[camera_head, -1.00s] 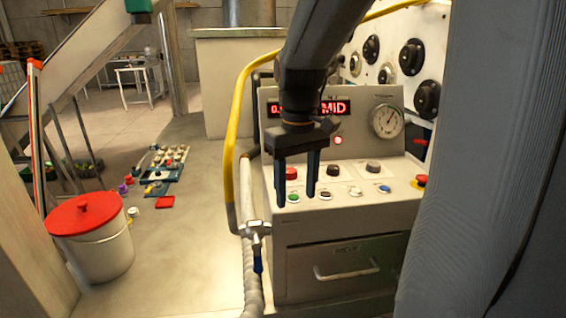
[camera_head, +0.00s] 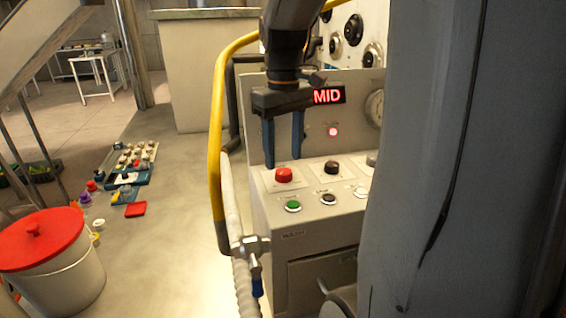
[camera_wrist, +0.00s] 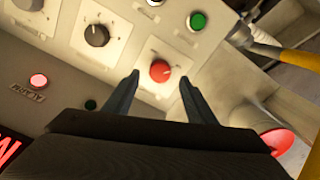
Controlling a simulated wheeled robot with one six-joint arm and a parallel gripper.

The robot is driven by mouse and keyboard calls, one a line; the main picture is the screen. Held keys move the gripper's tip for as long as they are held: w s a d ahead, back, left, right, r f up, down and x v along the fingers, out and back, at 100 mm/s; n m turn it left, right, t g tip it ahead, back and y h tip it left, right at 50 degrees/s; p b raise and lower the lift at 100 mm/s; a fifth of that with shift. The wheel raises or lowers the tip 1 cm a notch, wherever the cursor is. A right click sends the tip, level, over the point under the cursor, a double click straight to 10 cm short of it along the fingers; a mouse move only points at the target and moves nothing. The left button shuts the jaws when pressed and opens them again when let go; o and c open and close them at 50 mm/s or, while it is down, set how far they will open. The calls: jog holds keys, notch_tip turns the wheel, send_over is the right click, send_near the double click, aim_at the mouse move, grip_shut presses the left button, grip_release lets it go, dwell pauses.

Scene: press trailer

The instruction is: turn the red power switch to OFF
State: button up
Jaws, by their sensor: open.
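The red power switch (camera_head: 283,175) is a round knob on a pale plate at the left of the sloped control panel. In the wrist view the red knob (camera_wrist: 160,71) shows a light pointer mark, and the lettering around it is too small to read. My gripper (camera_head: 284,164) is open, its two dark fingers pointing down at the panel around the knob's place. In the wrist view the fingertips (camera_wrist: 160,73) lie on either side of the knob with a gap on each side. Whether they touch the panel I cannot tell.
A black knob (camera_head: 331,167) stands right of the red one. A green button (camera_head: 293,206) and a brown button (camera_head: 328,199) lie in front. A yellow pipe (camera_head: 215,130) and a valve (camera_head: 252,246) run along the panel's left side. A red-lidded bucket (camera_head: 60,275) stands left.

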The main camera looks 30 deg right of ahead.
aim_at(284, 171)
jog(key=shift+f, duration=1.8)
jog(key=c, duration=1)
jog(key=shift+c, duration=0.2)
